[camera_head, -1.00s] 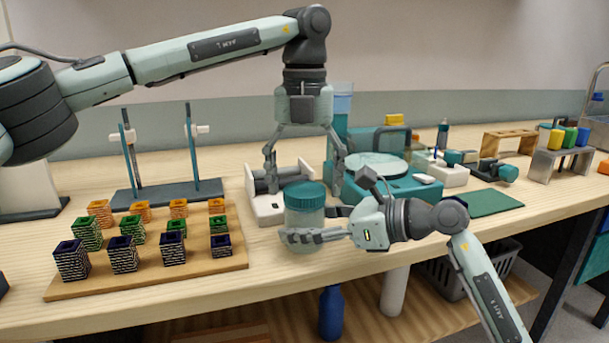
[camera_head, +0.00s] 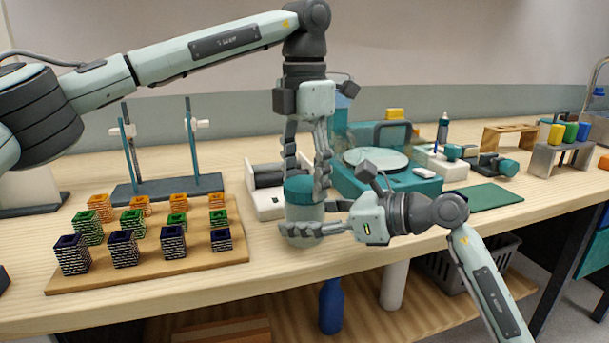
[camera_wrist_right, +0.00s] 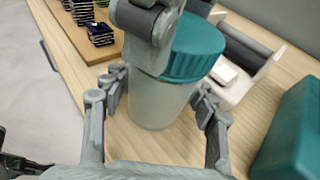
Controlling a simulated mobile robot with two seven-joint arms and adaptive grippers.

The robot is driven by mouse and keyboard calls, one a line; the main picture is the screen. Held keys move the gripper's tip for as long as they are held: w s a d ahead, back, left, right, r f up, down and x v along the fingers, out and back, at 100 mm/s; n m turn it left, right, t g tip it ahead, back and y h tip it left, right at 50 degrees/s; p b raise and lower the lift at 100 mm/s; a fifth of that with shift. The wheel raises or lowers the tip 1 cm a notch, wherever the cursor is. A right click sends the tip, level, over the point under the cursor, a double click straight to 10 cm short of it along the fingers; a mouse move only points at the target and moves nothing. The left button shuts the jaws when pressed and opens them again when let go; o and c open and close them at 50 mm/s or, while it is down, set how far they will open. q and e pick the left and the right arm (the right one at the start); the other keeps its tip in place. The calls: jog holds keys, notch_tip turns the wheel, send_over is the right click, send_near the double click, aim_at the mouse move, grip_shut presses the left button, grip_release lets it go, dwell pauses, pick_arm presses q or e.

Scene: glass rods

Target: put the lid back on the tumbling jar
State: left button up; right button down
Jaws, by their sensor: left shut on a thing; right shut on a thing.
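The jar (camera_head: 304,213) is a pale, cloudy cylinder standing upright near the front edge of the bench. Its ribbed teal lid (camera_head: 299,188) sits on its top. My left gripper (camera_head: 305,183) comes down from above and is shut on the lid, one finger on each side. My right gripper (camera_head: 314,222) is shut around the jar's body from the right. In the right wrist view the jar (camera_wrist_right: 155,105) stands between my right fingers, and the lid (camera_wrist_right: 197,52) is partly hidden by my left gripper. The jar's thread is not visible.
A tumbler base with rollers (camera_head: 267,203) stands just behind the jar. A wooden board (camera_head: 215,259) with several patterned blocks lies to the left. A teal machine with a round plate (camera_head: 377,159) stands behind on the right. A green mat (camera_head: 488,198) lies farther right.

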pick_arm(q)
jog(key=shift+m, duration=1.1)
jog(key=o, duration=1.4)
jog(key=shift+c, duration=0.2)
notch_tip(320, 180, up, 12)
pick_arm(e)
jog(key=shift+c, duration=2.1)
grip_release()
jog(key=shift+d, duration=0.1)
